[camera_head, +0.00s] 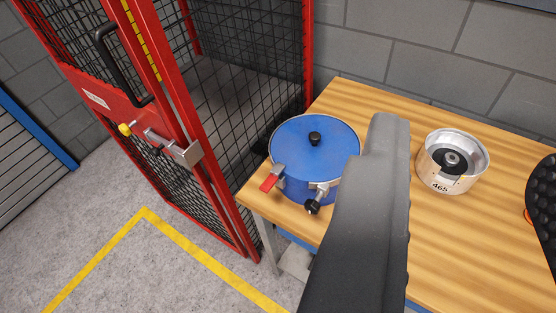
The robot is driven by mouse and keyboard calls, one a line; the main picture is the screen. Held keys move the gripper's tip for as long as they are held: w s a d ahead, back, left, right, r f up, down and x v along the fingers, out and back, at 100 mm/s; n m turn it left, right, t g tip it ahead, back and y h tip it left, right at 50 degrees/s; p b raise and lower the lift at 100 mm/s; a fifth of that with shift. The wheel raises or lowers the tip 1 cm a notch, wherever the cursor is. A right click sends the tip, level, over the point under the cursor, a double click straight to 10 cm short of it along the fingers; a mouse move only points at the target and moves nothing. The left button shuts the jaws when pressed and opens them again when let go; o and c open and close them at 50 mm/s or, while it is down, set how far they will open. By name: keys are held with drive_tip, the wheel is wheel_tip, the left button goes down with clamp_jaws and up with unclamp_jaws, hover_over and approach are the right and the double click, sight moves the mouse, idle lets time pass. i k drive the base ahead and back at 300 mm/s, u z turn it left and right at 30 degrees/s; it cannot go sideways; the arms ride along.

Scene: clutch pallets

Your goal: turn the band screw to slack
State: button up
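A red-handled lever (269,182) sits on the drum's left front. A long dark grey part of mine (365,215) rises from the bottom edge and covers the drum's right side.
A metal pot marked 465 (440,178) stands on the bench (440,245) to the right. A black textured object (543,205) is cut off at the right edge. Yellow lines mark the floor.

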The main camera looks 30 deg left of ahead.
sight(313, 206)
drive_tip(key=u, duration=1.15)
drive_tip(key=k, duration=1.5)
drive_tip(key=z, duration=0.6)
drive_tip(key=i, duration=1)
drive_tip(key=u, duration=0.05)
